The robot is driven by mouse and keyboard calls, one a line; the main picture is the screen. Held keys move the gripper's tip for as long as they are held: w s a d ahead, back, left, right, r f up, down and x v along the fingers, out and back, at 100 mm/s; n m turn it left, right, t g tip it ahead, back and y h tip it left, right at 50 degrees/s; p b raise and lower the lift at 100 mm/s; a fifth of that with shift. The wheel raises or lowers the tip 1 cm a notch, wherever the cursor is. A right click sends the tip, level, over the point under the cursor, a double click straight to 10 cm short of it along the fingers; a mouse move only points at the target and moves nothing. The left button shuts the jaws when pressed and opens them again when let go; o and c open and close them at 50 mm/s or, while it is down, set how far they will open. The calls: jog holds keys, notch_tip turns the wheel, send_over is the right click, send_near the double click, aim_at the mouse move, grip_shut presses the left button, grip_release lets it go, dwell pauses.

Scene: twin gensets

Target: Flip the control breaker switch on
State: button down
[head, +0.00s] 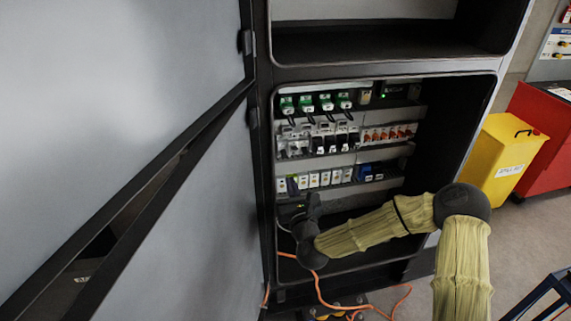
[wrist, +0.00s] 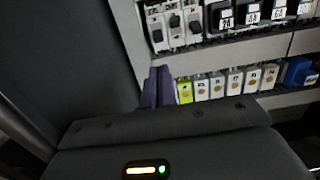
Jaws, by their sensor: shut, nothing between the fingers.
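My gripper (head: 292,184) is inside the lower bay of the open cabinet, at the left end of the bottom breaker row (head: 325,179). In the wrist view its two purple fingers (wrist: 157,76) are together, with nothing seen between them. They are just left of a lime-green terminal (wrist: 184,91) and a row of white modules (wrist: 218,85). Breakers with dark switches (wrist: 174,24) sit above in the wrist view; the middle row also shows in the head view (head: 318,139). No label readable here tells which is the control breaker. Contact with the fingers cannot be told.
The grey cabinet door (head: 205,210) stands open on the left. Orange cables (head: 318,287) hang out at the bottom. A yellow bin (head: 503,160) and a red cabinet (head: 546,140) stand on the right.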

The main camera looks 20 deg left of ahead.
jog(key=p+x, duration=0.1)
jog(key=x, duration=0.7)
jog(key=shift+w, duration=0.1)
